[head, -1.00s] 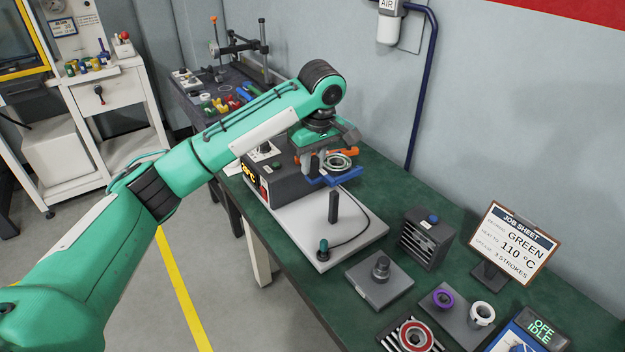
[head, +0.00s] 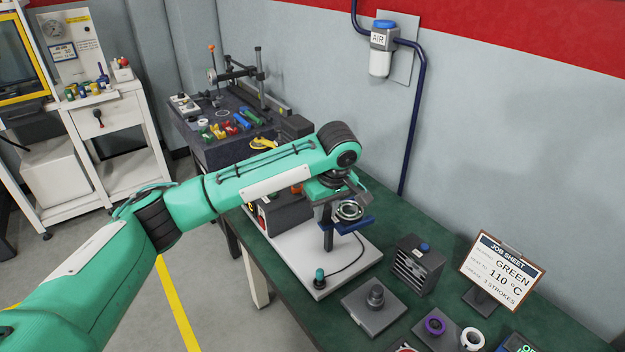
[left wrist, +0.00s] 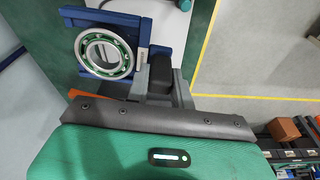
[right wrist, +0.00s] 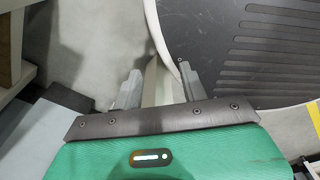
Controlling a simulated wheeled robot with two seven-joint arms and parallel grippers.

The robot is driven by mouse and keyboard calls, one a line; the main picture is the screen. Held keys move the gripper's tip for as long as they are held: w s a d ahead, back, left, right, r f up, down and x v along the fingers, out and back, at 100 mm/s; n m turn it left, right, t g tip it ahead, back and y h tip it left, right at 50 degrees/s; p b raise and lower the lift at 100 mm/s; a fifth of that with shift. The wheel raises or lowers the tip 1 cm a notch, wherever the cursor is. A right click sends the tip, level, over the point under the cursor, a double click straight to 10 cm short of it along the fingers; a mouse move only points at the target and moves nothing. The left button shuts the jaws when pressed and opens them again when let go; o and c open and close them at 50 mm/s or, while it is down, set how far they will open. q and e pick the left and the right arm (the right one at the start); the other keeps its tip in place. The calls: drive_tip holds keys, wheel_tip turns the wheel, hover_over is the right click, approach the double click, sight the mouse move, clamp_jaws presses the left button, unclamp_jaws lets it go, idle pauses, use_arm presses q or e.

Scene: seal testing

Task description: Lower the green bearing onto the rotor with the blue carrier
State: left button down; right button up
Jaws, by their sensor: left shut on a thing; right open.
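My left gripper (head: 337,206) is shut on the blue carrier (head: 355,226). The carrier, an open-sided blue frame, also shows in the left wrist view (left wrist: 82,15). The bearing (head: 349,210) is a steel ring that sits in the carrier; its green cage shows in the left wrist view (left wrist: 105,53). They hang in the air above the pale heater base, just right of its dark post. The rotor (head: 375,297), a grey stepped shaft, stands upright on a dark plate, nearer and to the right, clear of the carrier. My right gripper (right wrist: 155,90) is open and empty, away from the bench.
The heater base (head: 350,262) carries a dark post (head: 328,238) and a cabled probe (head: 320,278). A dark slotted box (head: 414,265) stands right of it. The job sheet (head: 502,270) reads GREEN, 110 °C.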

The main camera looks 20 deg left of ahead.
wheel_tip(320, 180, up, 9)
drive_tip(key=s+p, duration=0.2)
drive_tip(key=p, duration=0.7)
use_arm(q)
drive_tip(key=s+d+f+m+b, duration=0.3)
drive_tip(key=s+d+f+b, duration=0.2)
drive_tip(key=s+d+f, duration=0.4)
drive_tip(key=shift+s+f+m+h, duration=0.25)
drive_tip(key=shift+f+m+h, duration=0.05)
drive_tip(key=shift+f, duration=0.6)
use_arm(e)
drive_tip(key=f, duration=0.5)
drive_tip(key=shift+s+d, duration=0.2)
drive_tip(key=shift+s, duration=0.05)
use_arm(q)
drive_tip(key=shift+p, duration=0.45)
use_arm(e)
drive_tip(key=shift+r, duration=0.7)
use_arm(q)
drive_tip(key=shift+f, duration=0.2)
drive_tip(key=shift+f+b, duration=0.5)
drive_tip(key=shift+f, duration=1.7)
use_arm(e)
drive_tip(key=shift+f, duration=0.5)
use_arm(q)
drive_tip(key=shift+f, duration=0.7)
use_arm(e)
drive_tip(key=shift+r, duration=0.15)
